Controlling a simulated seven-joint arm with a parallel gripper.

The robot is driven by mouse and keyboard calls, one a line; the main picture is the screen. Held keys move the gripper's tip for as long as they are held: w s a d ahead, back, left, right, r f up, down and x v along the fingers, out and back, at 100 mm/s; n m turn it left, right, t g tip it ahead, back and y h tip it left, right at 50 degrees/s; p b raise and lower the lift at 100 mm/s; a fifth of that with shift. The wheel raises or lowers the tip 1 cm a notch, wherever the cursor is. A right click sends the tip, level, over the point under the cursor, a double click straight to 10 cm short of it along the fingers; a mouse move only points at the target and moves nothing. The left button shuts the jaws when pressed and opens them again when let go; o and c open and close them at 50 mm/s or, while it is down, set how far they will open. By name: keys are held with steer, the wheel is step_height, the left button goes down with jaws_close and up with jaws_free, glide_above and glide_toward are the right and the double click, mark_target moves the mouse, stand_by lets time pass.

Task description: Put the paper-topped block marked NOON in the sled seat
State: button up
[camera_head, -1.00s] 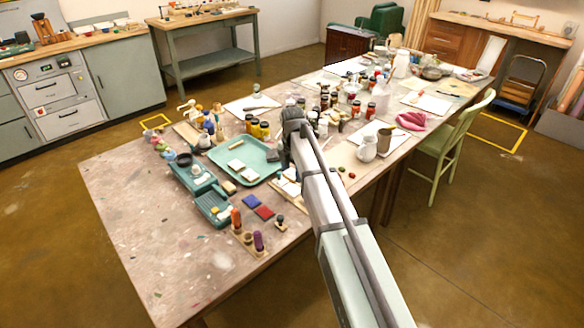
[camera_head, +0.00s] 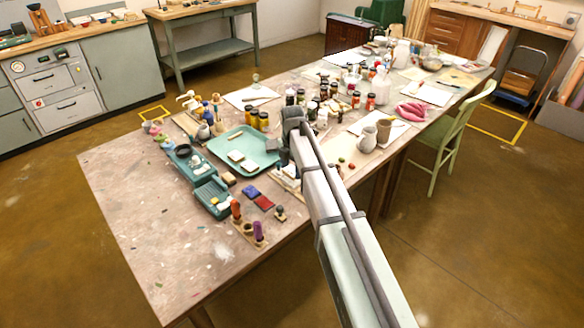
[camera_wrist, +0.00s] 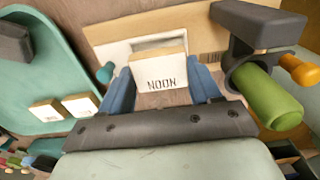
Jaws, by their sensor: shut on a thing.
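The block marked NOON (camera_wrist: 160,68) is cream with dark letters on its pale face. In the wrist view it sits between the two blue fingers of my gripper (camera_wrist: 163,80), which is shut on it. Behind it is a pale board or frame with a light panel (camera_wrist: 112,58); I cannot tell whether the block touches it. In the head view my gripper (camera_head: 292,124) is over the table by the right edge of the teal tray, and my arm hides the block. I cannot identify the sled seat with certainty.
The teal tray (camera_head: 215,146) holds pale blocks (camera_wrist: 46,110). A dark grey fixture (camera_wrist: 262,25) with a green handle (camera_wrist: 265,98) stands close right of my gripper. Teal stepped holders (camera_head: 211,198) stand at left. The table's near left is clear.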

steer(key=shift+f, duration=1.1)
stand_by(1.2)
steer(key=o, duration=1.2)
steer(key=shift+o, duration=0.2)
steer(key=shift+r, duration=4)
